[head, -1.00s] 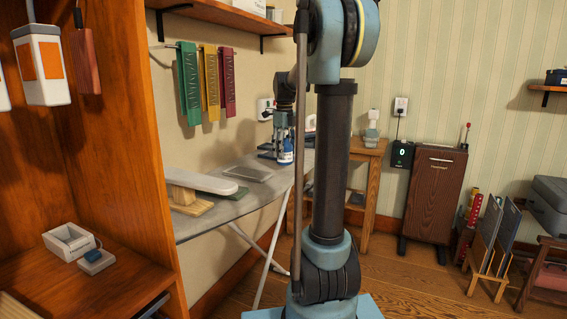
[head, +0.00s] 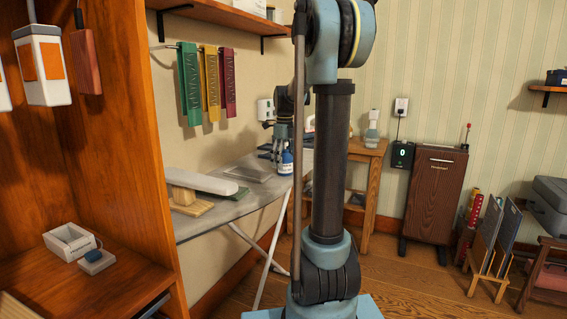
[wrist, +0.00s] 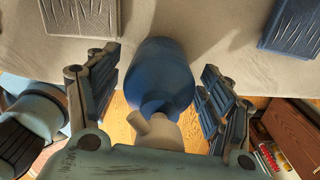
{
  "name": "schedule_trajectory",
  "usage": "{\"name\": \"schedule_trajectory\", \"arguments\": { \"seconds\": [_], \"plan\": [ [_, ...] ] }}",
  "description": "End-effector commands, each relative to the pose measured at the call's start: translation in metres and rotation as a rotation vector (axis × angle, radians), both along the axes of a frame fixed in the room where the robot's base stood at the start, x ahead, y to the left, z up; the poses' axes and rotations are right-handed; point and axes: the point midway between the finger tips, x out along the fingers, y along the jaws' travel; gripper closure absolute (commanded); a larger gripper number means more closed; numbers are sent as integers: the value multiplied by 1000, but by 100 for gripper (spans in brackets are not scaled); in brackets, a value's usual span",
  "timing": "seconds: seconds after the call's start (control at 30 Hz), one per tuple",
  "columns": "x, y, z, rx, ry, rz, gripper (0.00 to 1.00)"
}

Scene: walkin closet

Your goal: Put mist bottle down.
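The mist bottle (head: 285,163), blue with a white label and pale spray top, stands upright at the far end of the grey ironing board (head: 225,207), near its edge. In the wrist view the blue bottle (wrist: 160,72) is between the fingers of my gripper (wrist: 160,85), its pale top towards the palm. Visible gaps on both sides show the fingers apart from the bottle, so the gripper looks open around it. In the head view my gripper (head: 284,134) is just above and around the bottle top. The contact under the bottle is hard to see.
A white sleeve board (head: 200,181) on a wooden base stands on the ironing board. A wooden side table (head: 368,150) is behind it. Green, yellow and red hanging pieces (head: 208,82) are on the wall.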

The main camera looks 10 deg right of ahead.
Motion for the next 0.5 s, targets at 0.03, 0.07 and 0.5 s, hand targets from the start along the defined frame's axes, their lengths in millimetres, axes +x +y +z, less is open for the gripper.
{"name": "schedule_trajectory", "arguments": {
  "seconds": [0.03, 0.07, 0.5],
  "plan": [
    [0, 0, 0, 0, 0, 0, 26],
    [0, 0, 0, 0, 0, 0, 26],
    [-1, -1, 32, 0, 0, -2, 26]
  ]
}}
